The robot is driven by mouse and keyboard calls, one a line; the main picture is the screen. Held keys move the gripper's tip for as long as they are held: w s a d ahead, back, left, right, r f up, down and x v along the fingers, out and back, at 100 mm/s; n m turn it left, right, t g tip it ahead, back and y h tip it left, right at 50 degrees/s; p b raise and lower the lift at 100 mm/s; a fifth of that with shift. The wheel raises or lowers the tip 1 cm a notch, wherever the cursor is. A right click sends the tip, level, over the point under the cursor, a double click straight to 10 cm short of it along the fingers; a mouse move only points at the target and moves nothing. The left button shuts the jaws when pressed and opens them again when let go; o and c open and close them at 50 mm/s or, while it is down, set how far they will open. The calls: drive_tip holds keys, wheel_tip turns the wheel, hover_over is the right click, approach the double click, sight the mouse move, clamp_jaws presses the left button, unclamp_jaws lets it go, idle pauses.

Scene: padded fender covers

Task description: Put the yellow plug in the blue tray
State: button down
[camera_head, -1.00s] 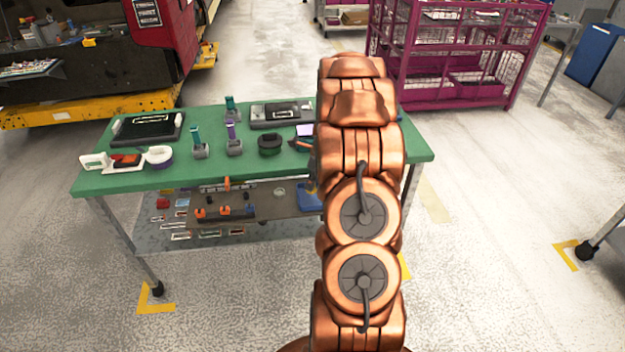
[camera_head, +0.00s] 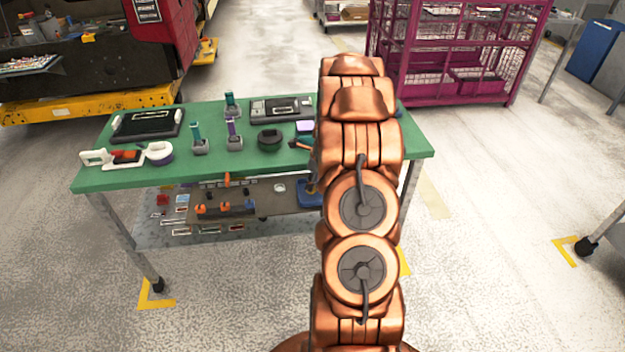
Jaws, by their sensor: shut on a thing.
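My copper-coloured arm rises through the middle of the picture and covers part of the workbench. My gripper is hidden behind the arm, so I cannot see its jaws or anything in them. I cannot make out a yellow plug anywhere. A blue tray-like thing (camera_head: 308,193) lies on the lower shelf, partly covered by my arm. I cannot tell whether it is the blue tray or what is in it.
The green bench top (camera_head: 225,172) holds a black tray (camera_head: 147,125), a grey case (camera_head: 283,108), a black ring (camera_head: 270,140), a white-and-purple roll (camera_head: 160,153) and several upright tools. A magenta cage rack (camera_head: 450,50) stands behind.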

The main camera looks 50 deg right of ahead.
drive_tip(key=shift+f, duration=0.3)
drive_tip(key=c, duration=0.8)
unclamp_jaws()
drive_tip(key=c, duration=0.4)
drive_tip(key=shift+r, duration=0.15)
drive_tip(key=shift+r+p, duration=2)
drive_tip(key=shift+r, duration=1.35)
